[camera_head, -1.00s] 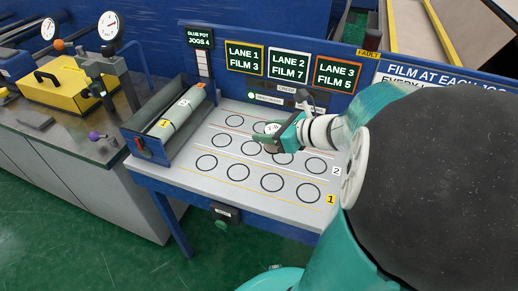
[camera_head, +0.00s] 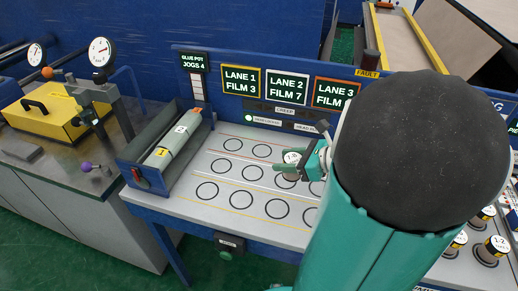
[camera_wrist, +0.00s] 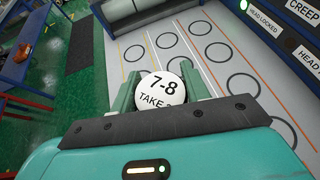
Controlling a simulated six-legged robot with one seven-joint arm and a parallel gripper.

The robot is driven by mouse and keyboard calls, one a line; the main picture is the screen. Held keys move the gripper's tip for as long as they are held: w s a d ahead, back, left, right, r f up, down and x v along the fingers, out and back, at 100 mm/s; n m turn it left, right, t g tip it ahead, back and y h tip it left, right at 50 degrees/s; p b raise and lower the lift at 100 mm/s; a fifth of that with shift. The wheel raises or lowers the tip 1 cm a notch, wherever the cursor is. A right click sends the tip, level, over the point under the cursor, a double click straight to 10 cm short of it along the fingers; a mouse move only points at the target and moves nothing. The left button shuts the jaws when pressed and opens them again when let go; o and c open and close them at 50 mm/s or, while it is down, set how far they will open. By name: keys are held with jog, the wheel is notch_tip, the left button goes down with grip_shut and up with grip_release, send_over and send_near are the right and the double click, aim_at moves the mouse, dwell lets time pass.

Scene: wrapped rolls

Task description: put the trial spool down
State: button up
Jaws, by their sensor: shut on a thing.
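The trial spool (camera_wrist: 160,90) has a round white top reading "7-8 TAKE", with the rest of its label hidden. In the wrist view it sits between the two green fingers of my gripper (camera_wrist: 165,93), which is shut on it. In the head view the spool (camera_head: 291,157) shows only as a small white top over the third column of circles. My gripper (camera_head: 290,165) is around it there, partly hidden by my arm. The board (camera_head: 262,190) below has rows of black circles between coloured lane lines. I cannot tell whether the spool's base touches the board.
A roller trough (camera_head: 165,150) with a pale roller stands at the board's left end. Lane signs (camera_head: 241,81) and a panel with CREEP and HEAD LOCKED labels (camera_head: 262,119) line the back. Several labelled spools (camera_head: 493,248) stand at far right. The near-left circles are empty.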

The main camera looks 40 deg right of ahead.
jog(key=w+d+f, duration=0.1)
jog(key=f, duration=0.1)
jog(key=w+d+f, duration=0.1)
jog(key=w+f, duration=0.1)
jog(key=w+d+f, duration=0.1)
jog(key=w+f, duration=0.1)
jog(key=shift+d, duration=0.1)
jog(key=shift+w+d+f, duration=0.15)
jog(key=shift+w+f, duration=0.25)
jog(key=shift+f, duration=1.45)
jog(key=shift+f, duration=0.2)
jog(key=o, duration=1)
jog(key=shift+o, duration=0.2)
